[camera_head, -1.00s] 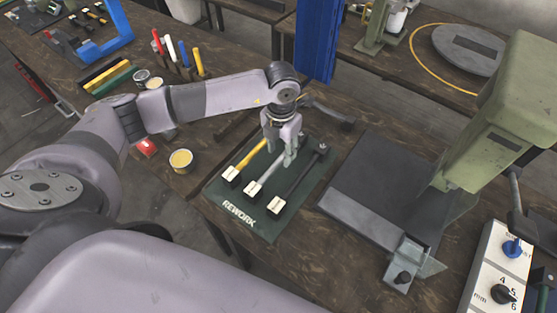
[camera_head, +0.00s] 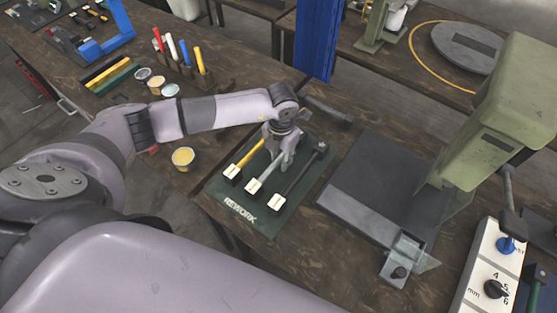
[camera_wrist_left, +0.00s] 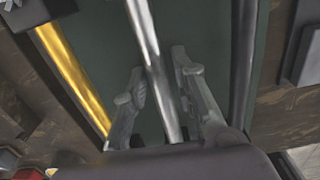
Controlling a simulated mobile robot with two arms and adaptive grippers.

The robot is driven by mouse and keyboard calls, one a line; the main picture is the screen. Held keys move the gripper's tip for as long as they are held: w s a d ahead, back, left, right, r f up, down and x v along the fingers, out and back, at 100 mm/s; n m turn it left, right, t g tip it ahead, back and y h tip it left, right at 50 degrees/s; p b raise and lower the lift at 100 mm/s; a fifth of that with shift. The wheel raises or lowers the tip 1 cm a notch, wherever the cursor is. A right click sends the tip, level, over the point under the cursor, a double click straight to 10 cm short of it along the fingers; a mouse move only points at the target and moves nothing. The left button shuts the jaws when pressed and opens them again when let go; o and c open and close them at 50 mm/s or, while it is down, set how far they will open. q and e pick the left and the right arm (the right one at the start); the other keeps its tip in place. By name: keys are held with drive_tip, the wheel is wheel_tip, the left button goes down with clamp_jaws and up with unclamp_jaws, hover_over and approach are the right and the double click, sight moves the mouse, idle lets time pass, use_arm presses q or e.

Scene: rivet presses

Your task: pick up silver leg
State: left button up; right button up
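The silver leg (camera_head: 264,175) lies on the green REWORK mat (camera_head: 228,190) between a yellow leg (camera_head: 247,156) and a black leg (camera_head: 304,173). Each leg has a pale block at its near end. My left gripper (camera_head: 279,164) points down over the silver leg. In the left wrist view the gripper's two fingers (camera_wrist_left: 160,95) are open on either side of the silver rod (camera_wrist_left: 158,75), with visible gaps. The yellow rod (camera_wrist_left: 72,75) is left of the fingers and the dark rod (camera_wrist_left: 243,60) right of them. My right gripper is not in view.
A green press (camera_head: 505,110) with a dark base plate (camera_head: 375,185) stands right of the mat. A control box (camera_head: 490,275) is at the lower right. Small cups, including a yellow one (camera_head: 183,158), and upright coloured tools (camera_head: 182,55) are on the left bench.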

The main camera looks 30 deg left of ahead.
use_arm(q)
clamp_jaws()
drive_tip(key=shift+r, duration=0.15)
idle(0.4)
